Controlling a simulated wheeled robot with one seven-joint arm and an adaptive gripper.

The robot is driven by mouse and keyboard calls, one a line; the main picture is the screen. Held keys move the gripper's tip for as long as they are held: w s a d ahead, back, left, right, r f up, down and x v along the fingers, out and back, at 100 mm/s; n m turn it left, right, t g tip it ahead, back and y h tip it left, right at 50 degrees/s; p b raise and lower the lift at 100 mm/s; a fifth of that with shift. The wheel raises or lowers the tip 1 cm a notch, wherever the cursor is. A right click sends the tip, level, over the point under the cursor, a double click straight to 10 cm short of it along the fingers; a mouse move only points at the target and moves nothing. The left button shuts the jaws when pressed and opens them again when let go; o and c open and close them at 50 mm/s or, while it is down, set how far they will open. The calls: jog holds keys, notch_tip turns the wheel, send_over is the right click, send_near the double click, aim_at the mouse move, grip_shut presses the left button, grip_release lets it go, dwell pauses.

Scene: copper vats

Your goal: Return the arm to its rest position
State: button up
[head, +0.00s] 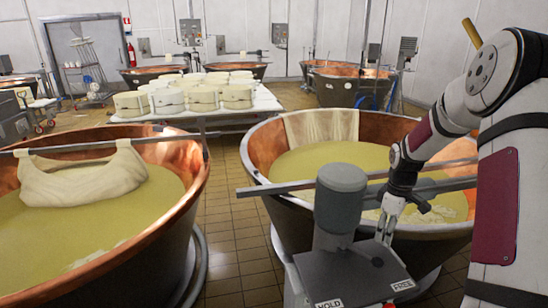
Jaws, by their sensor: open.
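My arm reaches in from the right of the head view, bent, with its forearm running down and left. My gripper (388,226) hangs from its end with the fingers pointing down, open and with nothing seen between them. It is in front of the right copper vat (262,150), just right of a grey cylindrical unit (341,196). Below the fingertips is a dark panel (350,279) with the labels HOLD and FREE. I cannot tell the exact gap between fingertips and panel.
A left copper vat (196,165) holds yellowish liquid and a cloth (82,175) slung from a bar. A metal bar (275,188) crosses the right vat. A table with several cheese wheels (170,99) stands behind. Tiled floor (228,240) lies between the vats.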

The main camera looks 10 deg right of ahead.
jog(key=s+a+r+m+t+h, duration=0.1)
jog(key=s+a+r+m, duration=0.15)
jog(key=a+r, duration=0.55)
jog(key=s+a+r+m+t, duration=0.1)
jog(key=s+a+r, duration=0.4)
jog(key=r, duration=0.6)
jog(key=s+a+r+m+t, duration=0.1)
jog(key=s+a+r+m, duration=0.1)
jog(key=s+a, duration=0.5)
jog(key=s+a+r+m+t+y, duration=0.1)
jog(key=s+a+r+t, duration=0.1)
jog(key=s+a+r, duration=0.2)
jog(key=s+a, duration=0.3)
jog(key=s, duration=0.2)
jog(key=shift+s+r+m, duration=0.25)
jog(key=shift+s+m, duration=0.05)
jog(key=shift+m, duration=0.05)
jog(key=shift+c, duration=0.5)
